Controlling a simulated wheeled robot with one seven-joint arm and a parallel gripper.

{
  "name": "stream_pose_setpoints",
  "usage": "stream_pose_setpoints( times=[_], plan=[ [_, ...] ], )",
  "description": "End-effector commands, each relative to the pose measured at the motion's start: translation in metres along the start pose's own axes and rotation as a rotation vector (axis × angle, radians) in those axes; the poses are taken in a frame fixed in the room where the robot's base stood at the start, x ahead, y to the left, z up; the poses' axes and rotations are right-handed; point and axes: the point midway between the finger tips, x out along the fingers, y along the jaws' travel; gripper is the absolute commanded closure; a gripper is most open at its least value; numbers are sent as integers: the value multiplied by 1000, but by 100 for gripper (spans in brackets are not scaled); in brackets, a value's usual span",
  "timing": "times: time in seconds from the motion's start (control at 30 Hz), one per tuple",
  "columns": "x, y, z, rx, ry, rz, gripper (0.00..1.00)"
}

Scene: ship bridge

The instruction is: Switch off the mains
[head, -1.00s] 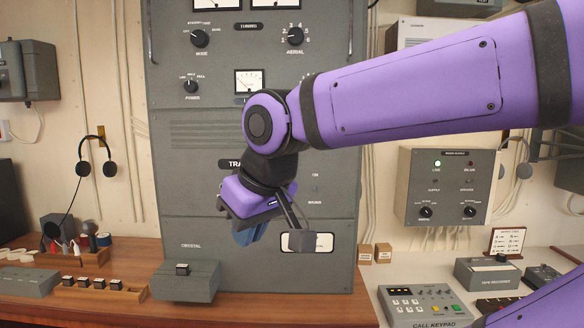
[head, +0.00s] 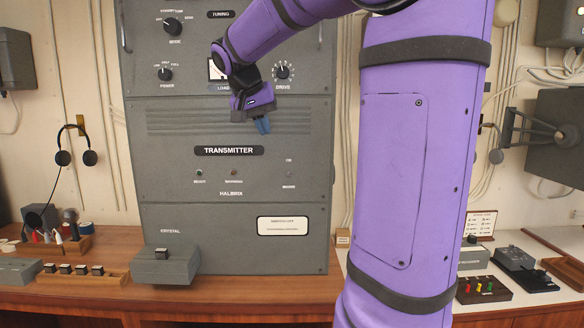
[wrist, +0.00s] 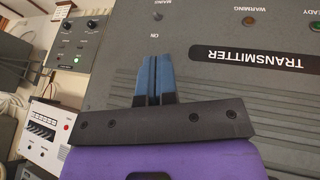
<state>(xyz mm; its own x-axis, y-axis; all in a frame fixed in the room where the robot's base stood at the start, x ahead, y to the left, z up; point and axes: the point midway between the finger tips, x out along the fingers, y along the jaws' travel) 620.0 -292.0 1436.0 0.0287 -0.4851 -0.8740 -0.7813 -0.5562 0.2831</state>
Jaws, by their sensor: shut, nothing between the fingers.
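The transmitter (head: 180,225) is a tall grey cabinet. Its mains switch (head: 289,174) is a small dark toggle on the right of the middle panel, between an "ON" label above and a "MAINS" label below. In the wrist view the switch (wrist: 158,16) appears upside down near the top edge, beyond my fingertips. Its lever position is too small to tell. My gripper (head: 262,125), with blue fingers, is above and left of the switch, apart from it. In the wrist view its fingers (wrist: 154,60) are shut together with nothing between them.
Drive knob (head: 282,72) and power knob (head: 165,74) are on the panel above. The grey crystal box (head: 165,266) stands on the wooden desk below. Headphones (head: 75,157) hang at left. My purple arm covers much of the right side.

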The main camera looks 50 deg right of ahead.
Motion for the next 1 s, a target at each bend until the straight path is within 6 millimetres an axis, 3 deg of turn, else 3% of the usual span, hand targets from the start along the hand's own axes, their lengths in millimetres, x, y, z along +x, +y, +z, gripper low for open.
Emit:
stream_pose_setpoints(
  times=[0.17,0.63,1.0],
  plan=[
    [4,3,-14,38,2,35,100],
    [10,3,-14,39,1,37,100],
    [71,5,-14,39,-2,38,100]
  ],
)
